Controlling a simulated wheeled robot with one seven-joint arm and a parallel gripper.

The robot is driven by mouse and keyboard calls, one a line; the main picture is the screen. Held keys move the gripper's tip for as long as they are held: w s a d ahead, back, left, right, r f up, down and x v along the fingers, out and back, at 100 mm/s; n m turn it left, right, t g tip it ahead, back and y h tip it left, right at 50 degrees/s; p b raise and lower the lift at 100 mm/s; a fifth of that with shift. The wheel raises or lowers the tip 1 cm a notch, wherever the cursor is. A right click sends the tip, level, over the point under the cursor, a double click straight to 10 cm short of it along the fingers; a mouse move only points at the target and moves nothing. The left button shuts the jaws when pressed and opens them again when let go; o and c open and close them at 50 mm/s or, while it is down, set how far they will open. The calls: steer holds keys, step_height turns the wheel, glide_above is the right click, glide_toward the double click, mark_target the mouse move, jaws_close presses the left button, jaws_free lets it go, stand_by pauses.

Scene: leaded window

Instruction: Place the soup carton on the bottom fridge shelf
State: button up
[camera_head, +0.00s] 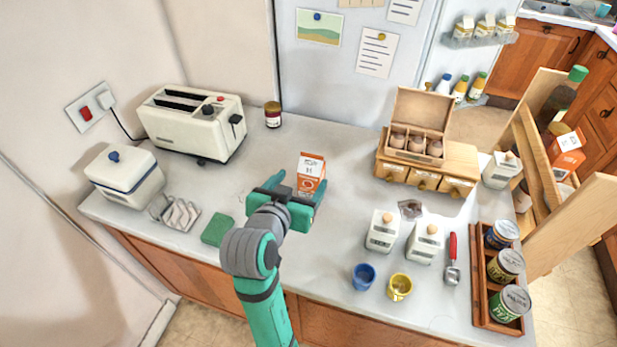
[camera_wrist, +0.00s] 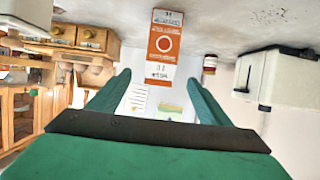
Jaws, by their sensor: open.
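The orange and white carton (camera_head: 312,165) stands upright on the worktop. In the wrist view the carton (camera_wrist: 164,42) appears upside down, beyond the fingertips. My gripper (camera_head: 297,188) is open at the near side of the carton; its two teal fingers also show in the wrist view (camera_wrist: 157,85), with nothing held between them. Whether a finger touches the carton cannot be told. The pale fridge panel (camera_head: 340,75) with pinned papers rises behind the worktop. Door racks (camera_head: 478,40) with small cartons and bottles show at its right. The bottom fridge shelf is not visible.
A toaster (camera_head: 195,122), a jar (camera_head: 272,114) and a lidded box (camera_head: 125,175) stand left. A wooden drawer unit (camera_head: 427,168), white canisters (camera_head: 383,230), cups (camera_head: 363,276) and a can tray (camera_head: 480,300) are right. A wooden rack (camera_head: 545,150) holds another orange carton (camera_head: 568,150).

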mark_target(310, 167)
steer(key=x, duration=0.5)
steer(key=shift+r+x, duration=0.1)
steer(key=shift+x, duration=1.25)
steer(key=shift+r+x, duration=0.15)
steer(key=shift+x, duration=1.15)
steer(key=shift+w, duration=0.15)
jaws_close()
